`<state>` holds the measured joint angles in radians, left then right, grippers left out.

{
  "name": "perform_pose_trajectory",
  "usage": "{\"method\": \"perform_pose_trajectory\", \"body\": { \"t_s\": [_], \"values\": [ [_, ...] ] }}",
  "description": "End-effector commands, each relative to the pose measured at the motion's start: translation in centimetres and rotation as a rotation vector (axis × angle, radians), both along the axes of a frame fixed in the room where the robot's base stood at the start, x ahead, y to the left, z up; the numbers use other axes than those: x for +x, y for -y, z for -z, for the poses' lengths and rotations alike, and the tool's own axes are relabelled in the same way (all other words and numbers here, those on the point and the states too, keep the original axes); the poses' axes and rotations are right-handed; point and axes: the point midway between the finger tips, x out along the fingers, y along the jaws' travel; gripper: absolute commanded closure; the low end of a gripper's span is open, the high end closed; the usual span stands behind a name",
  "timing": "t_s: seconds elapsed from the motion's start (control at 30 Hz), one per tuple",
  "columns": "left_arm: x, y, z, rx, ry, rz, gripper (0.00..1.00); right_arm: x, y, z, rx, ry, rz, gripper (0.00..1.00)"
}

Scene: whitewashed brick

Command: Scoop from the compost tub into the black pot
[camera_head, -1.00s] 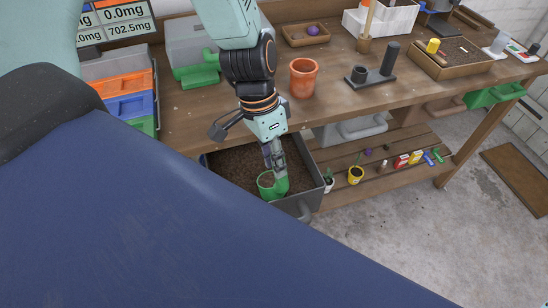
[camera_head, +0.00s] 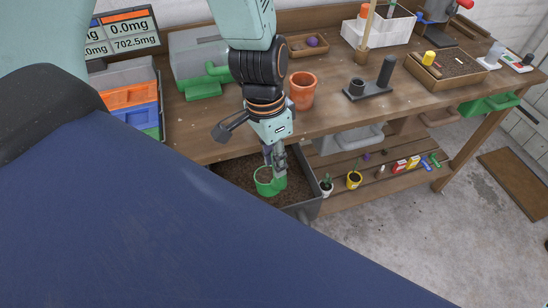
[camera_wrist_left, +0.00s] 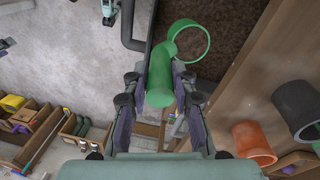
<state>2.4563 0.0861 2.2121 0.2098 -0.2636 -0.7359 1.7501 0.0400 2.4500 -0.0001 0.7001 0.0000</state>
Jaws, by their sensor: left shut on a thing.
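My left gripper (camera_head: 275,153) reaches down past the bench's front edge and is shut on the handle of a green scoop (camera_head: 266,186). The scoop also shows between the fingers in the left wrist view (camera_wrist_left: 160,75). Its round cup faces up over the grey compost tub (camera_head: 307,207), with brown visible inside the rim. Dark compost (camera_head: 235,167) fills the tub below; the gap is hard to judge. My right gripper is not in view.
Small plants and coloured packets stand on the lower shelf (camera_head: 345,198). Open floor (camera_head: 420,240) lies to the right.

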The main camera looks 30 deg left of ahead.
Motion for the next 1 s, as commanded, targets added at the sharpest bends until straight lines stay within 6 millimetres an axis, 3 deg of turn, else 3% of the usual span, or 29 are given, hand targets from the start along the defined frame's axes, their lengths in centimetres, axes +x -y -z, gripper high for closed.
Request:
{"method": "perform_pose_trajectory", "body": {
  "t_s": [1.0],
  "values": [
    [0.0, 0.0, -6.3, 0.138, 0.04, 0.003, 1.0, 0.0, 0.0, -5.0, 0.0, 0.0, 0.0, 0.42]
  ]
}}
